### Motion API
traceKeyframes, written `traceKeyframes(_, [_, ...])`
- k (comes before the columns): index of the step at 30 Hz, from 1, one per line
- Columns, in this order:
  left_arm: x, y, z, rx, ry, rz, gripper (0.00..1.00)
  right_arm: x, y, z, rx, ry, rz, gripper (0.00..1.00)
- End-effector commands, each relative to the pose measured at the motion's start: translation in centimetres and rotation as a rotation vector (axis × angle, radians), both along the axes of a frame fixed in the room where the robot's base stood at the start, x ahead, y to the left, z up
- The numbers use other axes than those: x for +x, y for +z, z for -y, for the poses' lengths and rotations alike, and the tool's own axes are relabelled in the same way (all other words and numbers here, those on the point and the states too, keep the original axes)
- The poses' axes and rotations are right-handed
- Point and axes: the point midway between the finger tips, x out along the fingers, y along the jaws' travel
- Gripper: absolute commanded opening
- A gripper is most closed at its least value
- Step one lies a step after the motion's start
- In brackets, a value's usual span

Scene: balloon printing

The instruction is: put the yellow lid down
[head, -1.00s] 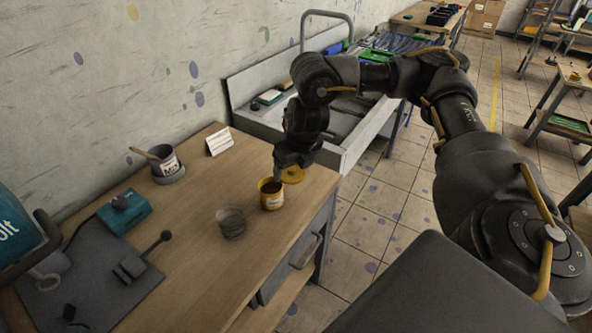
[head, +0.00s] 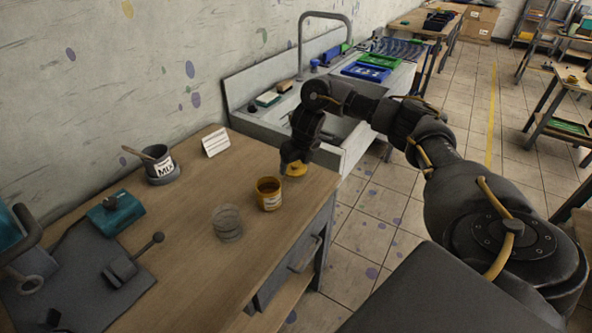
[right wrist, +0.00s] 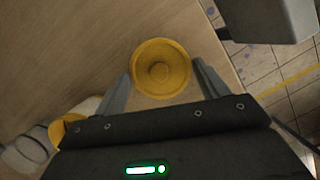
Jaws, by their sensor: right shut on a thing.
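The yellow lid (head: 296,171) is between the fingers of my right gripper (head: 292,163), near the back right corner of the wooden table (head: 180,240). In the right wrist view, the round lid (right wrist: 160,69) shows face-on between the two fingers, which hold it by its sides. It is at or close above the tabletop; I cannot tell whether it touches. The open yellow jar (head: 269,196) with a white label stands upright just in front of the lid, apart from it. My left gripper is not in view.
A clear glass jar (head: 227,226) stands near the yellow jar. A grey MIX pot (head: 160,166) and a white card (head: 215,142) stand toward the wall. The sink unit (head: 262,122) adjoins the back. The table's right edge is close to the lid.

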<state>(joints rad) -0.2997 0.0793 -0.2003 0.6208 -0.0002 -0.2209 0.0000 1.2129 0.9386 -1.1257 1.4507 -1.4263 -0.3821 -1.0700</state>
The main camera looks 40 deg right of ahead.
Motion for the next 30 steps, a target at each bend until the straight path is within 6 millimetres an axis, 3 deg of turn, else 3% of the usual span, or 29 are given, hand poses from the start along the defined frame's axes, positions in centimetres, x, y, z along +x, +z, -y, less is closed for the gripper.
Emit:
traceKeyframes(6, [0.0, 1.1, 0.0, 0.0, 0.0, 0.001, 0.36, -0.1, -2.1, -0.1, -0.001, 0.003, -0.003, 0.52])
traceKeyframes(17, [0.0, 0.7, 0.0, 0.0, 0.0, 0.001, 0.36, -0.1, -2.6, -0.1, 0.0, 0.002, -0.002, 0.52])
traceKeyframes(18, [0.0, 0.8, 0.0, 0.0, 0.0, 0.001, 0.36, -0.1, -2.5, -0.1, 0.0, 0.002, -0.002, 0.78])
traceKeyframes(22, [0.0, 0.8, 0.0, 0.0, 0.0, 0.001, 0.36, -0.1, -2.5, -0.1, 0.0, 0.002, -0.002, 0.95])
traceKeyframes(30, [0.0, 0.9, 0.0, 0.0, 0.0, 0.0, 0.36, -0.1, -2.3, -0.1, 0.0, 0.002, -0.002, 0.95])
